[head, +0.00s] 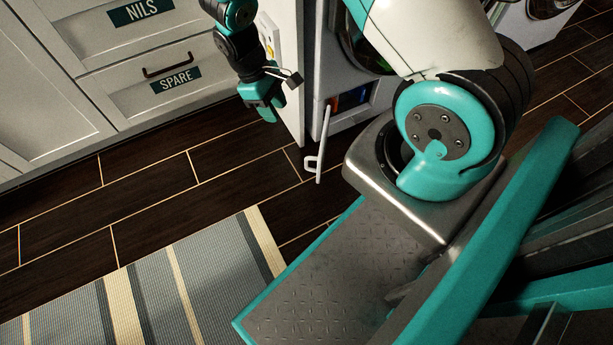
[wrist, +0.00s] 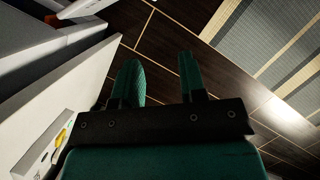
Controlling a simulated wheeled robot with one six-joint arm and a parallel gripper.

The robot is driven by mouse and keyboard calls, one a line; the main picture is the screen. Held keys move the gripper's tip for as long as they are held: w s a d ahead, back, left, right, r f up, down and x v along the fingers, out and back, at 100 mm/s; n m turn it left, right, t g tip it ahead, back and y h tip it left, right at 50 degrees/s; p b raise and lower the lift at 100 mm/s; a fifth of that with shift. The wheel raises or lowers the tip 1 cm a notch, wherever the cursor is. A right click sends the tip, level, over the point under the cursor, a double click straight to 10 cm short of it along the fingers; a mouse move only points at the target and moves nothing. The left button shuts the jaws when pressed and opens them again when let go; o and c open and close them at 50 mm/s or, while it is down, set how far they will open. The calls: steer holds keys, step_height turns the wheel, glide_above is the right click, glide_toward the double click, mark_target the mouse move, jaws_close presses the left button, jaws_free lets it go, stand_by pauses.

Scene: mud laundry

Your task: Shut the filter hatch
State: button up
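The filter hatch (head: 322,148) is a thin white flap with a small loop handle (head: 311,164). It stands open, swung out low at the front of the white machine (head: 318,75). Behind it is the open filter recess (head: 350,98) with red and blue parts inside. In the wrist view a white piece at the top left, probably the hatch (wrist: 84,8), is cut off by the frame edge. My gripper (head: 268,112) hangs fingers down, left of the hatch and apart from it. Its two green fingers (wrist: 160,62) are spread with only floor between them.
A white upright panel (head: 290,65) stands between my gripper and the hatch; it also shows in the wrist view (wrist: 65,100). White drawers (head: 150,85) line the back left. The dark plank floor (head: 150,185) is clear, with a striped rug (head: 150,285) in front.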

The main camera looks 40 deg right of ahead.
mark_target(307, 166)
steer(key=b+x, duration=0.3)
steer(key=x, duration=0.4)
steer(key=d+b+x, duration=0.1)
steer(key=b+x, duration=0.2)
steer(key=x, duration=0.5)
steer(key=b+x, duration=0.4)
steer(key=x, duration=0.3)
steer(key=shift+w+d+f, duration=0.2)
steer(key=shift+w, duration=0.05)
jaws_close()
